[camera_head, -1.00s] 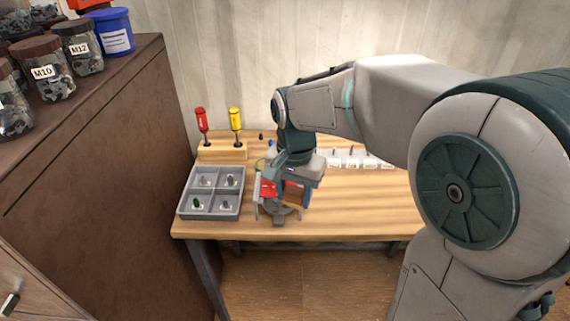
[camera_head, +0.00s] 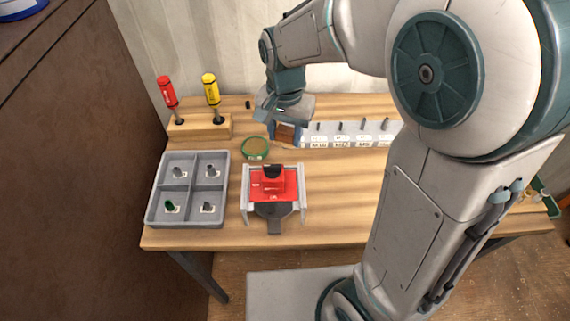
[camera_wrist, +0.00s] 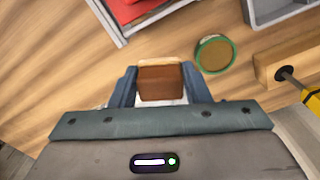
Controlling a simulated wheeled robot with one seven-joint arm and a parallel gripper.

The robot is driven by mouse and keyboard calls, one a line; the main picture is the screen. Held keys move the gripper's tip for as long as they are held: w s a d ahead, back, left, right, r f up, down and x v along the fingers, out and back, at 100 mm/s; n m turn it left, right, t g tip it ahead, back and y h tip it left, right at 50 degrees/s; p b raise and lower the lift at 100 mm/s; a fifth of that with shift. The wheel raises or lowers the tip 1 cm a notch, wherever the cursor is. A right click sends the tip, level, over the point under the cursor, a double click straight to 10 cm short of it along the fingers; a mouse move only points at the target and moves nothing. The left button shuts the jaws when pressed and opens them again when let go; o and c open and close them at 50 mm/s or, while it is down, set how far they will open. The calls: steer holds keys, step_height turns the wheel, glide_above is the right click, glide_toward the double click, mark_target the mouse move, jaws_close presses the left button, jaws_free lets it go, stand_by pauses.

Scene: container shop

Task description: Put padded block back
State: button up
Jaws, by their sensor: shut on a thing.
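The padded block (camera_head: 286,136) is reddish brown with a lighter tan edge. It also shows in the wrist view (camera_wrist: 161,84), between two blue-grey fingers. My gripper (camera_head: 287,130) is shut on it, near the back of the table, left of the row of labelled slots. In the wrist view the fingers (camera_wrist: 160,88) press on both sides of the block. Whether the block touches the table or hangs just above it, I cannot tell.
A grey fixture with a red piece (camera_head: 287,184) stands in front of my gripper. Left of it are a green-rimmed round dish (camera_head: 255,148) and a grey four-compartment tray (camera_head: 187,222). A wooden stand (camera_head: 199,127) holds red and yellow screwdrivers. The labelled rack (camera_head: 345,141) lies right. Tabletop right of the fixture is clear.

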step_height(320, 180, down, 10)
steer(key=shift+w+f, duration=0.1)
stand_by(0.4)
steer(key=shift+f, duration=0.2)
steer(key=o, duration=1)
